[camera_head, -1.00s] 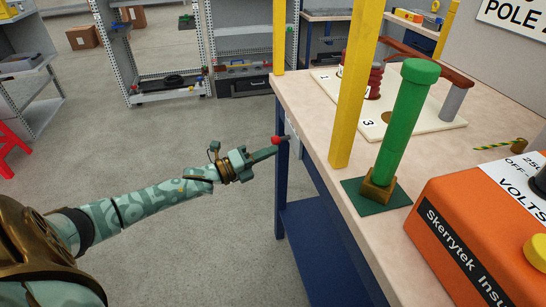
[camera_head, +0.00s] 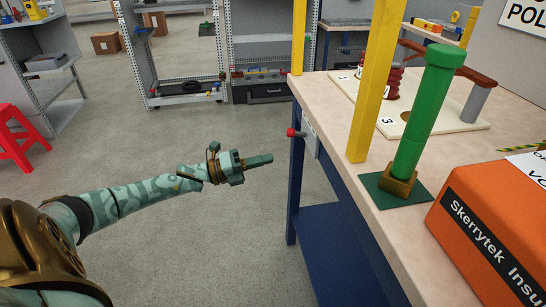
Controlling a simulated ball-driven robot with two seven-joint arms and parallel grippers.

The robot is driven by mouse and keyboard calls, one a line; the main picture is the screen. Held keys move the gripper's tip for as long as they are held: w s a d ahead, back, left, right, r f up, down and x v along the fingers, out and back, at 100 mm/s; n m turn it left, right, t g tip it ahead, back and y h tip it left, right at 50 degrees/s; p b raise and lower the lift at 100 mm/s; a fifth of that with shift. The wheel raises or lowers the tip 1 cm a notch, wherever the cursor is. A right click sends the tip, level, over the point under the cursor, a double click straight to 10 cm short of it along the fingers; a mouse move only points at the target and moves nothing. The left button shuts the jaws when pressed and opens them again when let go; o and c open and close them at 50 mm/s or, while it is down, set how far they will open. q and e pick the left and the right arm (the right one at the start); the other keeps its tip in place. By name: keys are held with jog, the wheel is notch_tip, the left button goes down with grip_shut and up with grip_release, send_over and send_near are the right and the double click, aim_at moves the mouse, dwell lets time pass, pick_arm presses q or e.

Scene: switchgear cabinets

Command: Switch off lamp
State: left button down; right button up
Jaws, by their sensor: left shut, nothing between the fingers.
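A red-knobbed lever (camera_head: 292,132) sticks out to the left from a grey box (camera_head: 311,140) on the side of the workbench, near its far left corner. My left gripper (camera_head: 262,160) is shut and empty, left of the red knob and a little lower in the picture, with a visible gap between them. No lamp can be made out clearly. My right gripper is not in view.
The workbench (camera_head: 345,115) has yellow posts (camera_head: 374,80), a green cylinder (camera_head: 425,105) in a brass base, and an orange box (camera_head: 490,230). A red stool (camera_head: 15,140) stands far left. The floor around my left arm is clear.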

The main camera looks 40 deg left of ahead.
pick_arm(q)
jog(key=s+a+f, duration=0.1)
jog(key=s+a, duration=0.2)
jog(key=a, duration=0.2)
jog(key=shift+s+p, duration=0.3)
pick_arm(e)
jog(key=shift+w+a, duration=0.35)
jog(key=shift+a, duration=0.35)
pick_arm(q)
jog(key=shift+a, duration=0.1)
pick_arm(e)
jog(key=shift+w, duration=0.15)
